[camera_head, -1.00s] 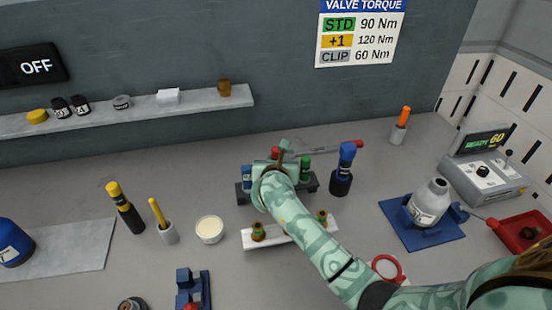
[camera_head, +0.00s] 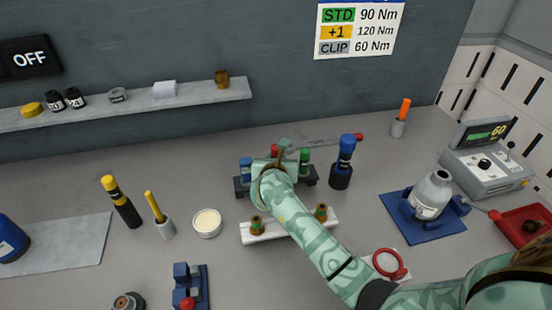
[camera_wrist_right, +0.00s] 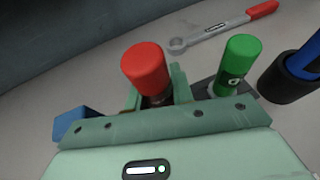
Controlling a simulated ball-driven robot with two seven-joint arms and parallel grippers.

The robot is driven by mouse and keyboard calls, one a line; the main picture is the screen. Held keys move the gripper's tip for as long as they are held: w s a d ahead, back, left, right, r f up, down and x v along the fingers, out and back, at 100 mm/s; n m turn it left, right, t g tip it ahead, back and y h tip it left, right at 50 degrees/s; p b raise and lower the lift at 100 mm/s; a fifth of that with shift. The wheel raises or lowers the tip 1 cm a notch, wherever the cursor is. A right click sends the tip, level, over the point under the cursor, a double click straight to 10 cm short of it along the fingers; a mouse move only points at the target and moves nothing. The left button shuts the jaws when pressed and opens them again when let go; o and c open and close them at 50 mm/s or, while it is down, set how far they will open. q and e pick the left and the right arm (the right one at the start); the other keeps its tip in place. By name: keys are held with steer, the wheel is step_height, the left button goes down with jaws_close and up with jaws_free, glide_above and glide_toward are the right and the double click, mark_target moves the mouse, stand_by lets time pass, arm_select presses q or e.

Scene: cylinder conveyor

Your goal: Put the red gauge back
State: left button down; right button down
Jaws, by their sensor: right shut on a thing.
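The red gauge (camera_wrist_right: 146,70) stands between the fingers of my right gripper (camera_wrist_right: 155,98) in the wrist view. Only its red top and a bit of dark shaft show; its lower end is hidden. In the head view my right gripper (camera_head: 277,160) is over the dark rack (camera_head: 310,182), with the red top (camera_head: 274,148) just behind it. The green gauge (camera_head: 304,157) stands in the rack to the right, and the blue one (camera_head: 246,168) to the left. I cannot tell whether the red gauge is seated in the rack. My left gripper is out of view.
A torque wrench (camera_head: 325,142) lies behind the rack. A blue-topped tool in a dark holder (camera_head: 341,177) stands close on the right. A white block (camera_head: 287,229) with two brass fittings lies in front, under my forearm. A white cup (camera_head: 207,224) stands left.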

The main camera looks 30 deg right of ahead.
mark_target(276, 151)
steer(key=shift+f+b, duration=1.1)
steer(key=shift+f, duration=0.3)
steer(key=c, duration=1.1)
jaws_free()
steer(key=shift+r+p, duration=2.55)
steer(key=shift+r, duration=0.5)
